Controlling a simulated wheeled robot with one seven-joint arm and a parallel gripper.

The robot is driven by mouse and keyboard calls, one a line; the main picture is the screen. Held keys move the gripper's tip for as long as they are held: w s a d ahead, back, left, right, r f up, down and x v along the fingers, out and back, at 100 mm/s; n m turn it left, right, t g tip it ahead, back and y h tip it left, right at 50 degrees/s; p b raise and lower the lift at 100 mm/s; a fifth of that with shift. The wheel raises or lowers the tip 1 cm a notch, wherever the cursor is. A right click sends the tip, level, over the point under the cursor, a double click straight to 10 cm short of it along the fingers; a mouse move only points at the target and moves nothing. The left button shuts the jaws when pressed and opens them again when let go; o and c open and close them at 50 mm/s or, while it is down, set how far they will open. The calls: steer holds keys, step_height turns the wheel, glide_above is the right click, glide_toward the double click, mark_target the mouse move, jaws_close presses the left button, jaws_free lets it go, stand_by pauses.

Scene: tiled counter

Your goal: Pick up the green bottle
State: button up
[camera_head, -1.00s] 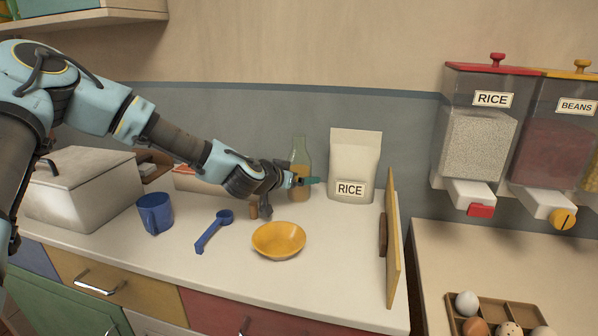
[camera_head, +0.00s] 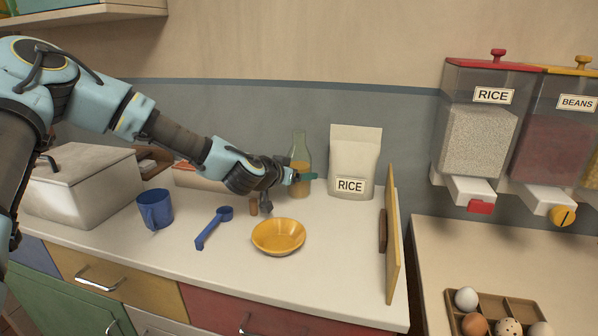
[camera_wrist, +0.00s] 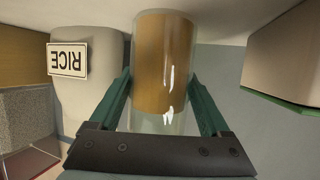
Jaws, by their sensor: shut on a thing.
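The green bottle (camera_head: 301,149) is a clear greenish glass bottle with amber contents, upright on the back of the counter beside the rice bag. In the wrist view the bottle (camera_wrist: 163,62) fills the space between the two green fingers. My gripper (camera_head: 303,177) reaches it from the left and is shut around its body, with a finger showing across its front. In the wrist view my gripper (camera_wrist: 163,100) has one finger against each side of the bottle. The bottle's base appears to be on the counter or very close to it; I cannot tell which.
A white rice bag (camera_head: 354,160) stands right of the bottle. A yellow bowl (camera_head: 278,237), blue scoop (camera_head: 211,230) and blue mug (camera_head: 156,208) lie in front. An upright wooden board (camera_head: 393,240) borders the right side. A large lidded box (camera_head: 80,185) stands left.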

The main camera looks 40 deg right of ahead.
jaws_close()
steer(key=shift+r, duration=0.1)
steer(key=shift+r, duration=0.15)
step_height(320, 180, up, 18)
steer(key=b, duration=0.3)
stand_by(0.4)
